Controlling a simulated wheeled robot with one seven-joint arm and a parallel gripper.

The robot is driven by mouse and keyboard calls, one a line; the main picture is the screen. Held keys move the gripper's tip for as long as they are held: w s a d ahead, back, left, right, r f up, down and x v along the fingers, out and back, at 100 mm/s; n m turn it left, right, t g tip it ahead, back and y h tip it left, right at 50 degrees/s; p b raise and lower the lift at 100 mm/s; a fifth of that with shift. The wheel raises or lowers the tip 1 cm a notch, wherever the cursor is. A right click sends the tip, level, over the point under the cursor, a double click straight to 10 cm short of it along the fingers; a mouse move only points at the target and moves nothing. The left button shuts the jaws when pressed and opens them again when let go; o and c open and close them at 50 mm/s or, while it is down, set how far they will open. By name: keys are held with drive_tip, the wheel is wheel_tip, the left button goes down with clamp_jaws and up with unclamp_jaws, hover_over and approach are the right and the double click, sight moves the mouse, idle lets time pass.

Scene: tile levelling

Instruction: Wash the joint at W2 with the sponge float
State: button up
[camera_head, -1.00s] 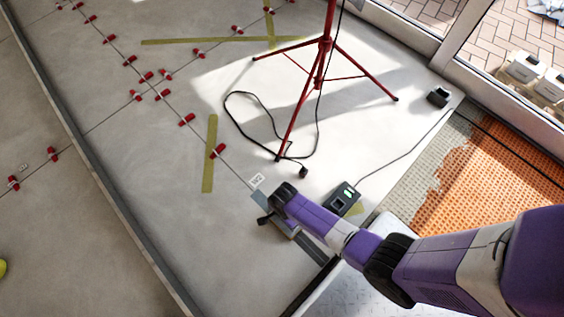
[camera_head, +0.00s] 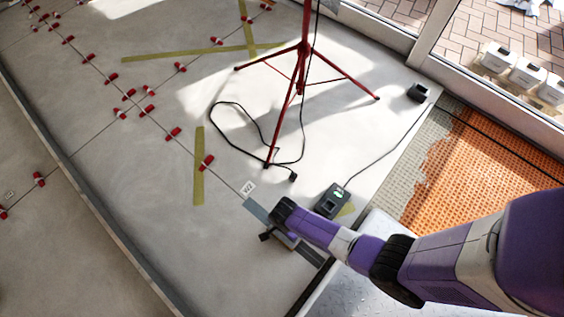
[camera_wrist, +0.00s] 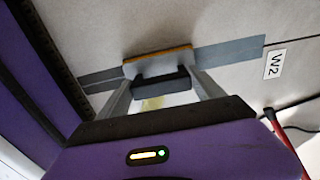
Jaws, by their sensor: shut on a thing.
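My gripper (camera_wrist: 162,82) is shut on the dark handle of the sponge float (camera_wrist: 158,64). The float has a pale plate with an orange edge. It lies over a grey wet-looking strip along the joint (camera_wrist: 230,53), which shows on both sides of it; whether it touches the floor I cannot tell. The W2 label (camera_wrist: 274,65) lies to the right of the float, beside the strip's end. In the head view the label (camera_head: 248,188) and part of the strip (camera_head: 256,209) show up-left of my wrist, which hides most of the float.
A red tripod (camera_head: 300,75) with a looped black cable stands beyond the joint. A black box (camera_head: 332,201) sits on the floor right of my wrist. Red clips (camera_head: 206,162) line the tile joints. An orange untiled area (camera_head: 480,180) lies to the right.

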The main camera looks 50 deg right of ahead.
drive_tip(key=shift+s+p, duration=0.9)
drive_tip(key=shift+s, duration=1.2)
drive_tip(key=shift+s+f+p, duration=0.15)
drive_tip(key=shift+s+p, duration=0.25)
drive_tip(key=shift+s, duration=1.2)
drive_tip(key=shift+s+p, duration=0.4)
drive_tip(key=shift+s, duration=0.65)
drive_tip(key=shift+s, duration=0.1)
drive_tip(key=shift+s+r+p, duration=0.25)
drive_tip(key=shift+s+p, duration=0.1)
drive_tip(key=shift+s, duration=0.05)
